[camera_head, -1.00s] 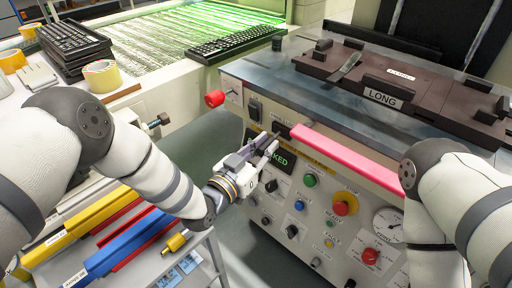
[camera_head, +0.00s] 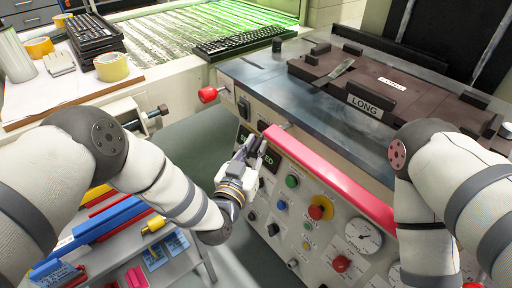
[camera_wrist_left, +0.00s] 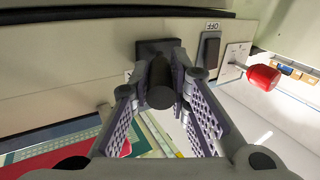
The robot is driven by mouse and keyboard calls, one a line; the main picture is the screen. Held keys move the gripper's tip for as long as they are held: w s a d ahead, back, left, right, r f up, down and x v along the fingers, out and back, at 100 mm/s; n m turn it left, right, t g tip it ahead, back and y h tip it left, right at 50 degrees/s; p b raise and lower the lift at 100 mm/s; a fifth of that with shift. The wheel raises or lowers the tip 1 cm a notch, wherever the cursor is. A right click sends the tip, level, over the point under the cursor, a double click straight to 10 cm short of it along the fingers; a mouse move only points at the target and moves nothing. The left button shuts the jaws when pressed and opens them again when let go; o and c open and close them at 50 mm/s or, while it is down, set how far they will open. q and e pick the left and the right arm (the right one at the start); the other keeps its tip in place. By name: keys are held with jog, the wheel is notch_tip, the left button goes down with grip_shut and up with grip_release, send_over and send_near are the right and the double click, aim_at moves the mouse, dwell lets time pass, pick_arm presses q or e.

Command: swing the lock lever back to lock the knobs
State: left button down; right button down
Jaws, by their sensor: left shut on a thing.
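The lock lever (camera_wrist_left: 160,85) is a short black round bar on a square black base on the machine's front panel. It stands between the two fingers of my left gripper in the left wrist view. My left gripper (camera_head: 256,146) is shut on it and points upward at the panel in the head view, where fingers mostly hide the lever. A dark display (camera_head: 269,161) with green letters sits behind the gripper; only "ED" reads clearly at its right end. The panel knobs, such as the green knob (camera_head: 292,181), are below and right. My right gripper is out of view.
A pink-red bar (camera_head: 330,180) runs along the panel's top edge, close to the gripper's right. A red-ended handle (camera_head: 208,95) sticks out at the panel's left; it shows in the wrist view too (camera_wrist_left: 262,77). A shelf with coloured bars (camera_head: 110,220) stands lower left.

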pick_arm(q)
jog(key=shift+d, duration=0.15)
dwell(0.3)
jog(key=c, duration=1.5)
grip_release()
jog(key=v, duration=1.2)
jog(key=shift+s, duration=0.15)
